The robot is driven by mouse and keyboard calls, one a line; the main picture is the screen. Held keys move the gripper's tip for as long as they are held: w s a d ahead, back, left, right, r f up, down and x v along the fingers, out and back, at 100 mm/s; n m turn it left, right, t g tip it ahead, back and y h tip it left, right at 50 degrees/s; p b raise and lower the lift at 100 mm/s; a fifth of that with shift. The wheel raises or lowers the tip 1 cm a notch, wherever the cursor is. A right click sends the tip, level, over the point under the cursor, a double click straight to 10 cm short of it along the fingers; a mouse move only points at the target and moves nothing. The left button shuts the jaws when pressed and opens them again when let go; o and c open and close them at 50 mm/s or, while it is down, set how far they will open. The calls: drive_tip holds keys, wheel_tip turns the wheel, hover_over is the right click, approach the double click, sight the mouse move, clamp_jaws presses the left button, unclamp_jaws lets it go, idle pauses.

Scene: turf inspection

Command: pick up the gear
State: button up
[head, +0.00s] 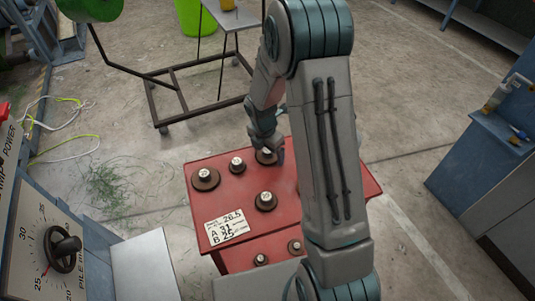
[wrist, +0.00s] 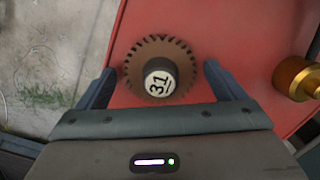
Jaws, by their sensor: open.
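A brown toothed gear (wrist: 138,68) with a dark hub and a white cap marked 31 sits on the red bench top in the wrist view. My gripper (wrist: 160,73) is open, with one finger on each side of the gear and a gap on both sides. In the head view my gripper (head: 266,143) points down over the gear (head: 264,157) near the far edge of the red bench, partly hiding it. Other capped gears stand nearby, one at the left corner (head: 205,180) and one nearer the middle (head: 266,203).
The red bench (head: 290,212) carries a white card (head: 228,227) reading 26.5, A 31, B 25. A brass knob (wrist: 297,79) stands right of the gear. A dial panel (head: 45,245) is at lower left. A wheeled frame (head: 190,95) stands behind.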

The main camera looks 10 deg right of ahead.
drive_tip(key=c, duration=1.1)
drive_tip(key=shift+c, duration=0.3)
drive_tip(key=shift+r, duration=0.1)
